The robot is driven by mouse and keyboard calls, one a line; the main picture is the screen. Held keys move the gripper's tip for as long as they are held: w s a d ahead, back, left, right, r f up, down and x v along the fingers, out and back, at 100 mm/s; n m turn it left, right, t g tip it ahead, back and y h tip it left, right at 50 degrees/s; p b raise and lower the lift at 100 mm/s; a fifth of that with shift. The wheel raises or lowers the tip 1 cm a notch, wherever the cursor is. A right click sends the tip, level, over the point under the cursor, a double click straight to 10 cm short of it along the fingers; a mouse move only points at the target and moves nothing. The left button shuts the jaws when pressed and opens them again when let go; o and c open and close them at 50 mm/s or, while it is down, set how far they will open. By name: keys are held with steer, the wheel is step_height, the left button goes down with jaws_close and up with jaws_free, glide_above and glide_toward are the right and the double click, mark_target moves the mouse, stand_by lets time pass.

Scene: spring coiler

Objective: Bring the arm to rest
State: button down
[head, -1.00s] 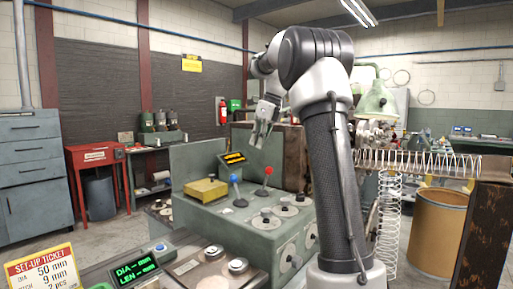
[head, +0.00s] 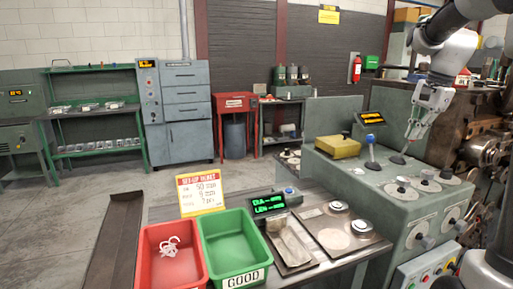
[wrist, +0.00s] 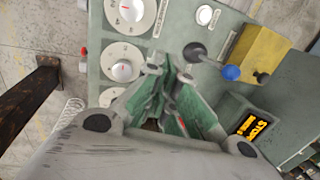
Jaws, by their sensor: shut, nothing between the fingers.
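My gripper (head: 418,122) hangs at the end of my arm above the green-grey control console (head: 383,190), on the right of the head view. Its fingers are shut with nothing between them and point down towards the console. A blue-knobbed lever (head: 371,139) stands to the left of the gripper. In the wrist view the gripper (wrist: 172,75) is seen close up from above, with the blue knob (wrist: 231,73) to its right. My arm reaches in from the right edge.
A yellow box (head: 338,147) and a lit display (head: 370,118) stand on the console. Dials (head: 425,178) line its right side. In front is a bench with a red bin (head: 150,240) holding white coils, a green bin (head: 215,225) and a set-up ticket (head: 200,192). Open floor lies at left.

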steer(key=s+a+f+n, duration=0.1)
steer(key=s+a+n, duration=0.2)
steer(key=s, duration=0.6)
steer(key=s+a+f+n+t+h, duration=0.1)
steer(key=s+a+f+n, duration=0.1)
steer(key=s+n, duration=0.4)
steer(key=s+a+f+n+t, duration=0.1)
steer(key=s+a+n, duration=0.4)
steer(key=s, duration=0.7)
steer(key=shift+f, duration=0.5)
